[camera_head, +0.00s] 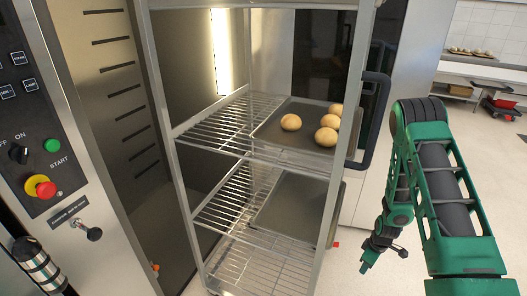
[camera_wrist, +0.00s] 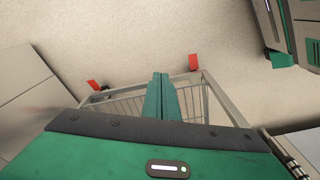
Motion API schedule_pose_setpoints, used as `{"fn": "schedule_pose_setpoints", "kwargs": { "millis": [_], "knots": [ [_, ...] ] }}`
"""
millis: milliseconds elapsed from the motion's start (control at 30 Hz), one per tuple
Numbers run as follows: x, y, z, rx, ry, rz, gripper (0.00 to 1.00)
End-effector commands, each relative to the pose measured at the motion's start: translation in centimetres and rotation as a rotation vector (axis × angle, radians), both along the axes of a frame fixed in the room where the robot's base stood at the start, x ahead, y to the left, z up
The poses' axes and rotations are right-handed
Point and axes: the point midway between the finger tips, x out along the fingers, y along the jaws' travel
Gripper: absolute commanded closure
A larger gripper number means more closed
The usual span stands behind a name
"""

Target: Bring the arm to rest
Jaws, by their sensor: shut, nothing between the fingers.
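My arm is green and black and hangs at the right of the head view. My gripper (camera_head: 366,266) points down there, to the right of the rack and apart from it. In the wrist view my gripper's green fingers (camera_wrist: 161,80) are together with nothing between them. Below them in that view is a wire rack frame (camera_wrist: 125,100) with red parts at its corners, over the pale floor.
A metal rack (camera_head: 215,165) stands in the middle. Its upper tray (camera_head: 275,130) bears several buns (camera_head: 326,137); a lower tray (camera_head: 290,205) looks empty. An oven control panel (camera_head: 35,130) is at left. A far counter (camera_head: 485,70) is at right.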

Motion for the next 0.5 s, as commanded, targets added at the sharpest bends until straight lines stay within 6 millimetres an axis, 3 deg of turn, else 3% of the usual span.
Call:
{"fn": "schedule_pose_setpoints", "kwargs": {
  "millis": [33,267,500],
  "knots": [
    [0.4,-0.5,2.3,-0.007,-0.004,-0.032,1.00],
    [0.2,-2.2,11.2,-0.031,0.008,-0.188,1.00],
    [-1.9,-3.6,20.0,-0.051,0.018,-0.358,1.00]
  ]
}}
